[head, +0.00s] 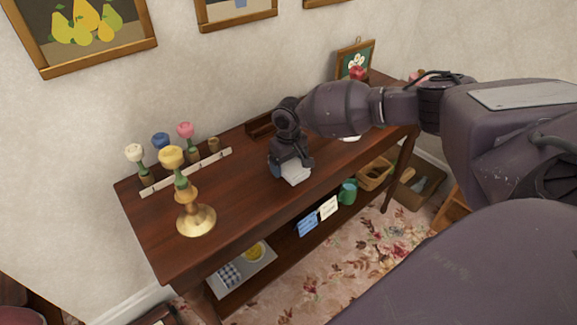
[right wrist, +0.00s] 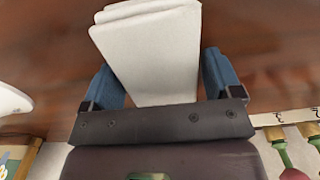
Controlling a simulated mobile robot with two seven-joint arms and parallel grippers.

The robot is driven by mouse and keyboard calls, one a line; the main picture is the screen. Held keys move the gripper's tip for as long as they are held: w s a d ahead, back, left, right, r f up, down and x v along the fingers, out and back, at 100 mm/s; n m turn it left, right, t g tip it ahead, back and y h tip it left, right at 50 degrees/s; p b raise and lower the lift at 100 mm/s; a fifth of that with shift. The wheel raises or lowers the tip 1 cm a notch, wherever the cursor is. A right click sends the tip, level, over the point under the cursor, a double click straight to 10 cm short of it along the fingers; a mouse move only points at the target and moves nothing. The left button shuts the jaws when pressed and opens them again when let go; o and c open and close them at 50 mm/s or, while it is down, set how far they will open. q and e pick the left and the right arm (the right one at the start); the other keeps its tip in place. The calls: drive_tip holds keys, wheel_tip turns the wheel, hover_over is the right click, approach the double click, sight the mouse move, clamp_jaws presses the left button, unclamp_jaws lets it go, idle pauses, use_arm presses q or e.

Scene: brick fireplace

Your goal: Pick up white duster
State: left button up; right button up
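The white duster (head: 296,173) is a pale, block-shaped thing on the dark wooden table (head: 255,214). My right gripper (head: 289,163) is over it, pointing down, and hides part of it in the head view. In the right wrist view the duster (right wrist: 152,52) lies between the two blue fingers of the gripper (right wrist: 163,80), slightly tilted. The fingers are wide apart, one on each side and very close to it. Whether they touch it is not clear. My left gripper is not in view.
A brass candlestick (head: 196,220) with a yellow flower stands at the table's near left. Several flowers in small pots and a white strip (head: 188,171) line the back left. A small framed picture (head: 356,60) stands at the far right. The lower shelf holds books, a green mug (head: 347,192) and a basket.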

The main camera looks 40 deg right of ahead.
drive_tip(key=c, duration=0.6)
drive_tip(key=shift+r, duration=0.45)
wheel_tip(320, 180, up, 18)
drive_tip(key=p, duration=0.3)
drive_tip(key=shift+r, duration=0.2)
drive_tip(key=shift+c, duration=0.2)
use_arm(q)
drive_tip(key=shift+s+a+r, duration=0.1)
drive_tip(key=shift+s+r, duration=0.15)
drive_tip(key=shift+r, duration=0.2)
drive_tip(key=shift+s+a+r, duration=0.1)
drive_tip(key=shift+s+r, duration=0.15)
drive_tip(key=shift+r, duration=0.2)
use_arm(e)
drive_tip(key=shift+r, duration=0.35)
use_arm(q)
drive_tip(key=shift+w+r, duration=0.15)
